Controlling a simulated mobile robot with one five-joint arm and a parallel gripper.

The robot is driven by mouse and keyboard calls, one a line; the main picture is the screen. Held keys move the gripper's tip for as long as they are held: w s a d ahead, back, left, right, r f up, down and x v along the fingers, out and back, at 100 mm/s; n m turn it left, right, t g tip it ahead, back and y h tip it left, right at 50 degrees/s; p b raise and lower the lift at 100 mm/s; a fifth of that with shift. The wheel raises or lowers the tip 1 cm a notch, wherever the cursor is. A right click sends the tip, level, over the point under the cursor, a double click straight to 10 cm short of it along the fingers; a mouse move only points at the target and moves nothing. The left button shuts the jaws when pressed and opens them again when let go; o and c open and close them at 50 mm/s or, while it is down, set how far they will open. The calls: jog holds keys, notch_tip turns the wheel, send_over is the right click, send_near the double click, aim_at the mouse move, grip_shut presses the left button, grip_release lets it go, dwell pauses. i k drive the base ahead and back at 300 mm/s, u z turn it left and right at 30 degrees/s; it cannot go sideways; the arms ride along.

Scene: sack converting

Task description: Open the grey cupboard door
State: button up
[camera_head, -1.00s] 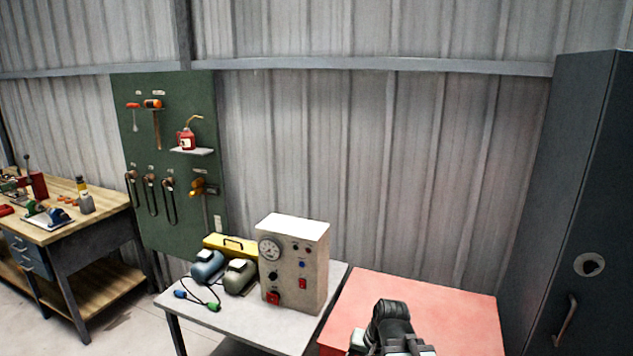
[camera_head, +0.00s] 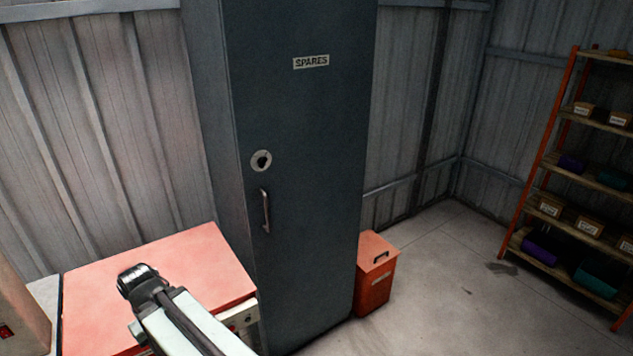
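The grey cupboard (camera_head: 310,110) stands tall against the wall in the middle of the head view. Its dark grey door is shut and has a "SPARES" label (camera_head: 311,62). A round lock plate (camera_head: 261,161) and a vertical metal handle (camera_head: 265,211) sit near the door's left edge. My arm (camera_head: 185,318) reaches in from the bottom, over the red-topped cabinet and left of the cupboard, apart from the handle. My gripper's fingers cannot be made out in this view.
The red-topped cabinet (camera_head: 190,262) stands left of the cupboard. A red bin (camera_head: 375,280) stands on the floor against its right side. An orange-framed shelf (camera_head: 545,155) with boxes is at the far right. The concrete floor (camera_head: 440,290) between them is clear.

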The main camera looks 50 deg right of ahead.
aim_at(299, 73)
jog(key=z, duration=1.45)
